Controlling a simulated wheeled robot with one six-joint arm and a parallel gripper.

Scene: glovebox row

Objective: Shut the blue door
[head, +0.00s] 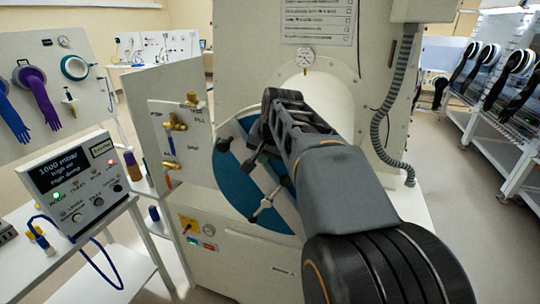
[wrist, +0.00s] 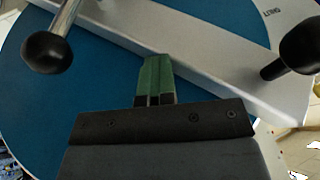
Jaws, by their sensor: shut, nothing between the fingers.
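The blue door (head: 234,182) is a round disc on the front of the pale cylinder, partly hidden behind my arm in the head view. Whether it stands ajar cannot be told. In the wrist view the blue door (wrist: 100,85) fills most of the picture. A pale bar (wrist: 195,50) crosses it, with black knobs at left (wrist: 47,53) and right (wrist: 302,45). My gripper (wrist: 156,62) is shut and empty, its green fingers together in front of the blue face and just below the bar. Contact cannot be told.
A valve panel (head: 180,150) stands just left of the door. A grey corrugated hose (head: 378,125) hangs on the right. A control box (head: 78,180) sits on a white table at left. Glovebox racks (head: 510,100) stand far right, with open floor before them.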

